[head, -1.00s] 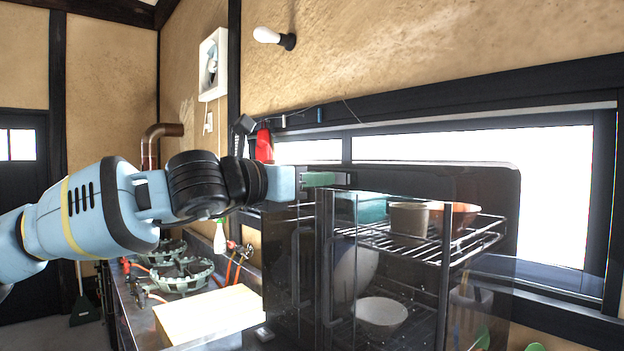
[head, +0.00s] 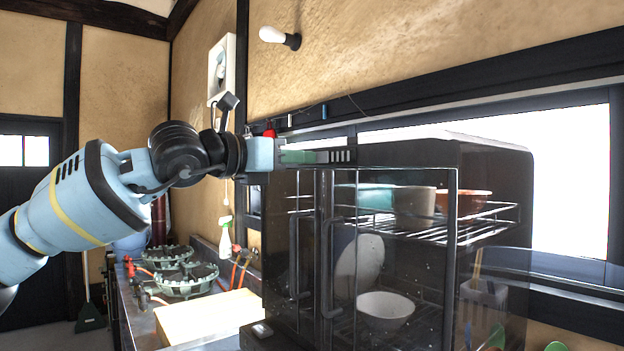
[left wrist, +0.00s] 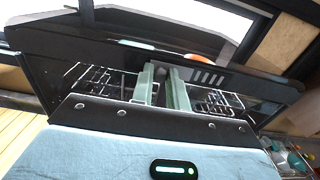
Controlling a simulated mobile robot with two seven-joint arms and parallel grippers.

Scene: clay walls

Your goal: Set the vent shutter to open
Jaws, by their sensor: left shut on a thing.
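The vent shutter (head: 341,156) is a small slotted strip along the top front edge of the dark dish cabinet (head: 490,180). Its row of dark slots shows just right of my fingers, and also in the left wrist view (left wrist: 207,77). My left gripper (head: 300,157) reaches in from the left at the cabinet's top front. Its pale green fingers (left wrist: 163,88) are shut on a small dark part between them, which looks like the shutter's tab; the fingers mostly hide it. My right gripper is not in view.
The cabinet's clear front shows bowls (head: 385,310) and a cup (head: 415,207) on wire racks. Left of it are a pale board (head: 208,315) and a gas stove (head: 185,275). A small white wall box (head: 222,68) hangs behind my arm.

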